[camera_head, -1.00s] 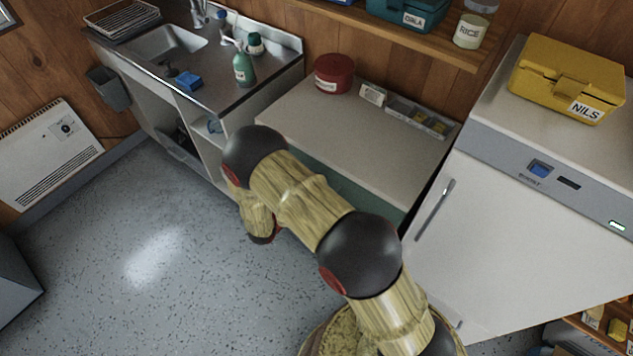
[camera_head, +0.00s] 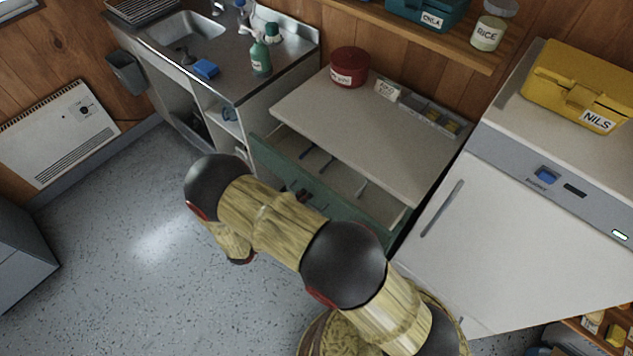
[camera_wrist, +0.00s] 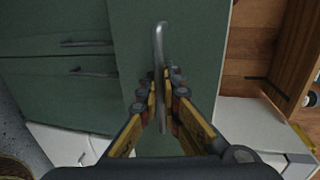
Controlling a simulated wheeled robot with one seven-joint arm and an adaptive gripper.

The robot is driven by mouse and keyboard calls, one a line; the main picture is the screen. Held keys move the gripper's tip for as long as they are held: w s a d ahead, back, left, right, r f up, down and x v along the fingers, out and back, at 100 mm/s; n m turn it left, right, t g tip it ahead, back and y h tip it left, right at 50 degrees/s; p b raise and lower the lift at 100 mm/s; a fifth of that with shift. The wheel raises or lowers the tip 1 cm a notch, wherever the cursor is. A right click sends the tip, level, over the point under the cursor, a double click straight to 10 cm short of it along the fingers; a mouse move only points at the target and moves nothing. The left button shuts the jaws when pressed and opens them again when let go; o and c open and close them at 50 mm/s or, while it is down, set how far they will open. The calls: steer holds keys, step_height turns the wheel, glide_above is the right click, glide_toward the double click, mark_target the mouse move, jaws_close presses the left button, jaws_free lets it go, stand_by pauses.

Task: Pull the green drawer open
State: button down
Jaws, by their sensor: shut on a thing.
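The green drawer (camera_head: 266,152) is under the pale worktop and stands partly open, with several utensils showing inside it. My arm hides part of its front in the head view. In the wrist view the drawer's green front (camera_wrist: 202,60) fills the middle, with a grey metal bar handle (camera_wrist: 159,40) on it. My gripper (camera_wrist: 162,92) is shut on this handle, one finger on each side of it. The gripper is hidden behind my arm in the head view.
A sink counter (camera_head: 232,84) stands to the left and a white appliance (camera_head: 470,225) to the right. A red tin (camera_head: 350,68) and a divided tray (camera_head: 428,116) sit on the worktop (camera_head: 320,115). The floor (camera_head: 120,270) at left is clear.

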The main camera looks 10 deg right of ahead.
steer(key=f+p+v, duration=0.1)
steer(key=f+v, duration=0.2)
steer(key=v, duration=1.3)
steer(key=shift+s+a+f, duration=0.25)
steer(key=shift+a, duration=0.05)
steer(key=c, duration=2)
jaws_free()
steer(key=shift+r, duration=0.1)
steer(key=v, duration=1.2)
